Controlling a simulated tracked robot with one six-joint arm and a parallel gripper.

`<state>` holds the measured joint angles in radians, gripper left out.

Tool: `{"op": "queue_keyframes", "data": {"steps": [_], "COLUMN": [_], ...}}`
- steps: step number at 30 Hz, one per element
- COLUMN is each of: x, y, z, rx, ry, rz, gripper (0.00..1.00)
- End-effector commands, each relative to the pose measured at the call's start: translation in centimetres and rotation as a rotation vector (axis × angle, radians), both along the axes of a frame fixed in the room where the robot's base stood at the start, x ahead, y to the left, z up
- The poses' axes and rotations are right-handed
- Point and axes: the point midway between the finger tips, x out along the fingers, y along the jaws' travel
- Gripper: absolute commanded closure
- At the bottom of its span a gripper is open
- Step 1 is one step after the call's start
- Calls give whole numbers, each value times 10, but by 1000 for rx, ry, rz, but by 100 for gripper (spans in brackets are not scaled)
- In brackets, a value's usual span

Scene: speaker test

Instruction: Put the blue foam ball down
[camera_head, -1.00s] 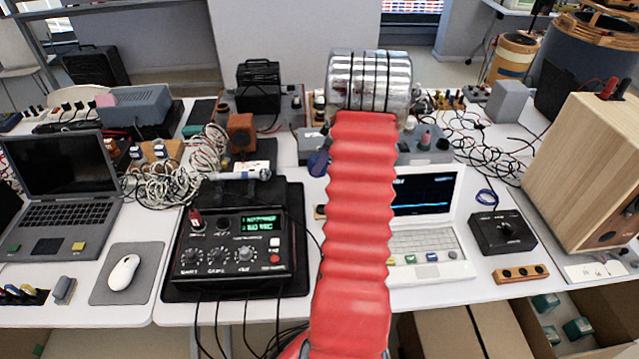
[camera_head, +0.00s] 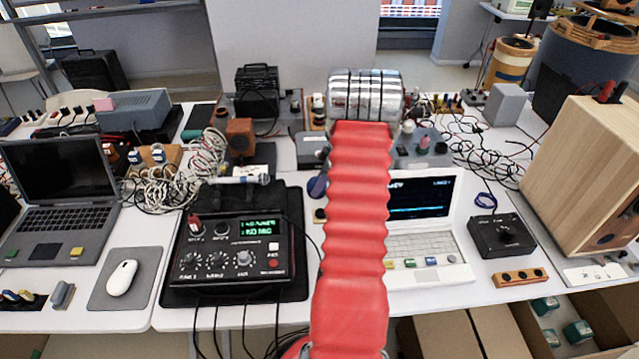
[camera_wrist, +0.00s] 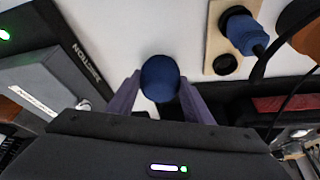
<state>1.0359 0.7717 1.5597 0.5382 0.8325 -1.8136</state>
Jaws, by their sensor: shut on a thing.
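In the wrist view the blue foam ball (camera_wrist: 160,78) sits between the two purple fingers of my gripper (camera_wrist: 157,92), which is shut on it. The white table top (camera_wrist: 150,25) shows behind the ball; I cannot tell whether the ball touches it. In the head view my red arm hides most of the gripper. A dark blue shape (camera_head: 316,186) shows just left of the arm; I cannot tell whether it is the ball or a finger.
A wooden strip with a blue plug (camera_wrist: 242,33) and cable lies right of the ball. A grey box (camera_wrist: 45,82) is on its left. In the head view, a black control box (camera_head: 232,250) stands left of my arm and a white laptop (camera_head: 425,235) right.

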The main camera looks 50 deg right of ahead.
Motion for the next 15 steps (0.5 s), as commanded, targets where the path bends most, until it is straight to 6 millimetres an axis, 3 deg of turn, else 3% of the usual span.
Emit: {"op": "queue_keyframes", "data": {"steps": [11,12,15], "x": [0,1,1], "y": [0,0,0], "z": [-3,-3,-3], "rx": [0,0,0], "ry": [0,0,0], "rz": [1,1,1], "gripper": [75,51,44]}}
